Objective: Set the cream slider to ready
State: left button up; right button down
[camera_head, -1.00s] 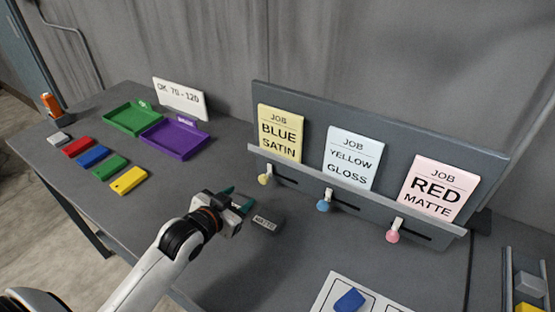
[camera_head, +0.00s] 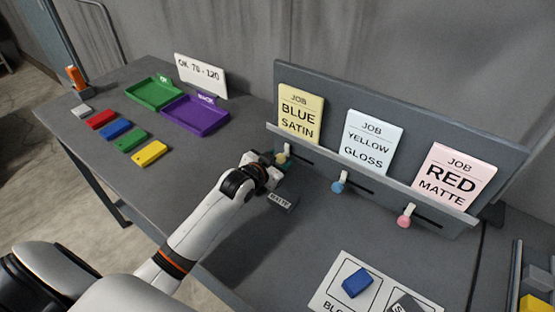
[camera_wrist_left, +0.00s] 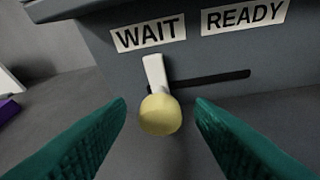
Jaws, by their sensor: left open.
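The cream slider (camera_wrist_left: 160,114) has a round pale yellow knob on a white stem. In the left wrist view it stands at the left end of a dark slot, under the WAIT label (camera_wrist_left: 148,33). The READY label (camera_wrist_left: 243,15) is to the right, above the slot's other end. My left gripper (camera_wrist_left: 160,125) is open, with one green finger on each side of the knob and gaps showing between. In the head view the left gripper (camera_head: 277,167) is at the cream slider (camera_head: 283,154) below the BLUE SATIN card (camera_head: 300,116). My right gripper is out of view.
A blue slider (camera_head: 339,186) and a pink slider (camera_head: 405,217) stand to the right on the same rack (camera_head: 400,90). Green (camera_head: 153,105) and purple (camera_head: 222,119) trays stand at the left.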

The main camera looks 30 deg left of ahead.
pick_arm(q)
jog(key=shift+c, duration=0.4)
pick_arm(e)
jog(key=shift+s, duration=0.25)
